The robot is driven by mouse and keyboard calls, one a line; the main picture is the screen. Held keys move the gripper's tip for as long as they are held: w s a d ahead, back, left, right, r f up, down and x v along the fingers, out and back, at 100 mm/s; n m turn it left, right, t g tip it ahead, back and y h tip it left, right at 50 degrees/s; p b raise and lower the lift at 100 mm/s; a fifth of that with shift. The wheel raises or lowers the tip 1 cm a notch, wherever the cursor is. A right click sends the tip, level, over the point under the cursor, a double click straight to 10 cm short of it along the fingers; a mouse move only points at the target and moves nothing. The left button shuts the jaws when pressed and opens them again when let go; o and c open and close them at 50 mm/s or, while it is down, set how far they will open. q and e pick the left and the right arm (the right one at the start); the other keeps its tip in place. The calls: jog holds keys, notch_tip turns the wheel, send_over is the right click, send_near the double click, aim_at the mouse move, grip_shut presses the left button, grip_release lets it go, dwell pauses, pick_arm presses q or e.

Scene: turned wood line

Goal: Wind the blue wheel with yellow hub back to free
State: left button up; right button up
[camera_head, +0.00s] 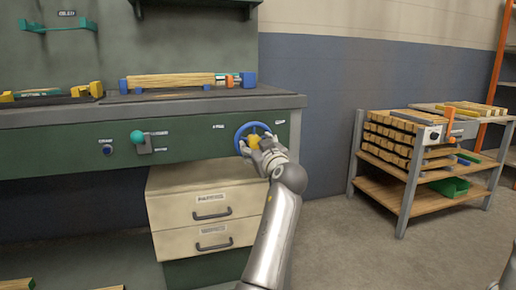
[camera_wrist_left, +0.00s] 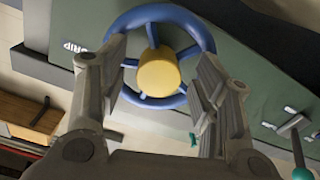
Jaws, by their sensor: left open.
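The blue wheel with a yellow hub (camera_head: 253,126) is mounted on the green front panel of the workbench. It also shows in the left wrist view (camera_wrist_left: 158,72), with blue spokes running from the hub to the rim. My left gripper (camera_head: 252,147) is at the lower part of the wheel in the head view. In the left wrist view its two fingers (camera_wrist_left: 160,78) are open and spread to either side of the yellow hub, overlapping the rim. Whether they touch the wheel cannot be told.
A lever with a teal knob (camera_head: 137,137) and a dark blue knob (camera_head: 107,149) sit on the panel to the left. Drawers (camera_head: 208,206) stand below. A rack with wooden bars (camera_head: 403,223) stands to the right, with open floor between.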

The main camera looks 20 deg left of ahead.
pick_arm(q)
notch_tip(320, 180, up, 10)
dwell(0.5)
jog(key=shift+f, duration=0.15)
